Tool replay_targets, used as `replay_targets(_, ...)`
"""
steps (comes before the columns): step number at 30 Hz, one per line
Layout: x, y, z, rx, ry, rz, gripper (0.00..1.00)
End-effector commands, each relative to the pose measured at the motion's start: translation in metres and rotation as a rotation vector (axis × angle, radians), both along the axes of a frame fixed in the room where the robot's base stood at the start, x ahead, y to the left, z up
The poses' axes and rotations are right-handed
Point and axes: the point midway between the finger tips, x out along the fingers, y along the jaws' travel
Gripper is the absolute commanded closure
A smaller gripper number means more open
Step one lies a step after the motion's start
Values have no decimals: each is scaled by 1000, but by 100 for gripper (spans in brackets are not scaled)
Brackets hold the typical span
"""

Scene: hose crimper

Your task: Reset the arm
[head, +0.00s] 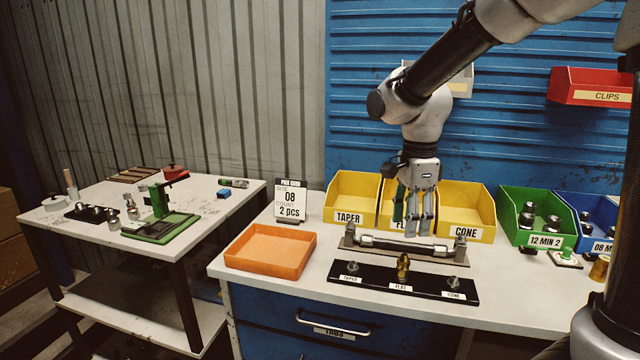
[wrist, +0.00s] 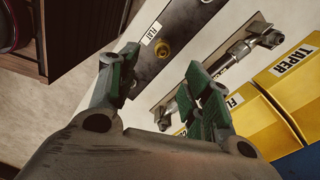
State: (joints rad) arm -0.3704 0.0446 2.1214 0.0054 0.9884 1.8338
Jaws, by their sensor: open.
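My arm reaches in from the upper right in the head view and points down over the workbench. My gripper (head: 420,226) hangs in front of the yellow bins. In the wrist view my gripper (wrist: 165,85) has its two green-padded fingers spread apart with nothing between them. Below it a hose piece with metal ends (head: 392,245) lies on a holder; it also shows in the wrist view (wrist: 235,55). A black strip (head: 375,278) labelled TAPER, FLAT and CONE carries fittings, with a brass one (head: 403,267) at the middle.
An orange tray (head: 270,252) sits left on the bench and looks empty. A card (head: 290,201) reads 08, 2 pcs. Yellow bins (head: 467,208), a green bin (head: 540,217) and a blue bin (head: 592,222) line the back. A side table (head: 205,202) holds a green tool (head: 160,222).

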Motion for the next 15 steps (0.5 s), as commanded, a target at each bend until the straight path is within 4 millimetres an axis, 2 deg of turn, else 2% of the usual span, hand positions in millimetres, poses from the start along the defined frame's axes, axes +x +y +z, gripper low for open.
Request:
replay_targets(3, -20, -8, -8, 1, 25, 406, 51)
replay_targets(8, -54, -36, 4, 11, -8, 939, 51)
replay_targets(12, -97, -73, 22, -21, -84, 1364, 51)
replay_targets(15, -133, -100, 33, -82, -151, 1564, 51)
